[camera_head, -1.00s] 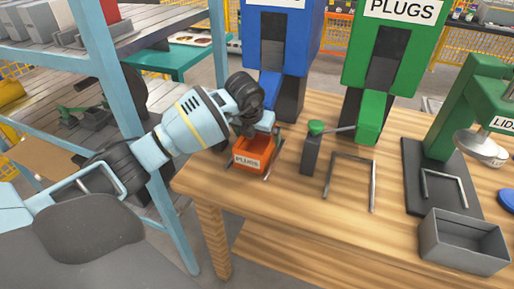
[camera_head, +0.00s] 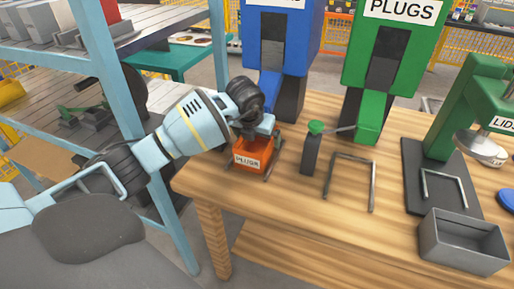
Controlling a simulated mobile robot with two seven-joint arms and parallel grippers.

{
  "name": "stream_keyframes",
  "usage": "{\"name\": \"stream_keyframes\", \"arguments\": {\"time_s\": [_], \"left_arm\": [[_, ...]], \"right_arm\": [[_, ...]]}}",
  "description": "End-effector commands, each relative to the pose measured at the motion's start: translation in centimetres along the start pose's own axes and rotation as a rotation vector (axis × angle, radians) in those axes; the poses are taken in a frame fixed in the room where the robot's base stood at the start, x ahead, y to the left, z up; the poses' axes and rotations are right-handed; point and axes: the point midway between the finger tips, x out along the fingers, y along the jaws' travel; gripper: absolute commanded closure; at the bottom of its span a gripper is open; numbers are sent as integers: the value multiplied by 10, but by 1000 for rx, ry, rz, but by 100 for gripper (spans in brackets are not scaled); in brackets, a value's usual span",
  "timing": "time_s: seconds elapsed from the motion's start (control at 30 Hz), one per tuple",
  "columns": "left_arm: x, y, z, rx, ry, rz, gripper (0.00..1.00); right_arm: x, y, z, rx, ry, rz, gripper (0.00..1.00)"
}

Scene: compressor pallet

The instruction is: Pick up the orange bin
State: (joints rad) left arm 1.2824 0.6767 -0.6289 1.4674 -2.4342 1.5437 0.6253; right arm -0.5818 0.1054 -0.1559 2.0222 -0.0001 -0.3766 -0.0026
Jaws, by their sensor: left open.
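The orange bin (camera_head: 252,157) stands on the wooden table near its left end, below the blue dispenser. It has a white label reading PLUGS on its front. My left gripper (camera_head: 262,138) points down right at the bin's rear rim, and its fingers are partly hidden by the bin and my own wrist. The left gripper is open; I cannot tell whether its fingers touch the bin. My right gripper is not in view.
A blue dispenser (camera_head: 280,40) and a green PLUGS dispenser (camera_head: 395,50) stand behind the bin. A black post with a green knob (camera_head: 313,150), a metal frame (camera_head: 350,180) and a grey bin (camera_head: 460,245) are to the right. A blue shelf post (camera_head: 110,80) stands left.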

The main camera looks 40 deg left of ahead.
Motion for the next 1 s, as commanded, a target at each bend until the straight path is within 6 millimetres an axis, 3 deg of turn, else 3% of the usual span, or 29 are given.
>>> {"name": "stream_keyframes", "arguments": {"time_s": [0.17, 0.47, 0.77, 1.0], "left_arm": [[0, 0, 0, 0, 0, 1, 3], [0, 0, 0, 0, 0, 1, 41], [-2, 0, 1, 0, -1, 0, 41], [-20, 0, 9, 0, -3, 1, 41]], "right_arm": [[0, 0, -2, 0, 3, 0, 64], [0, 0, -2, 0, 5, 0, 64], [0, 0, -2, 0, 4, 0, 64], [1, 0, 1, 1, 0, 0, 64]]}}
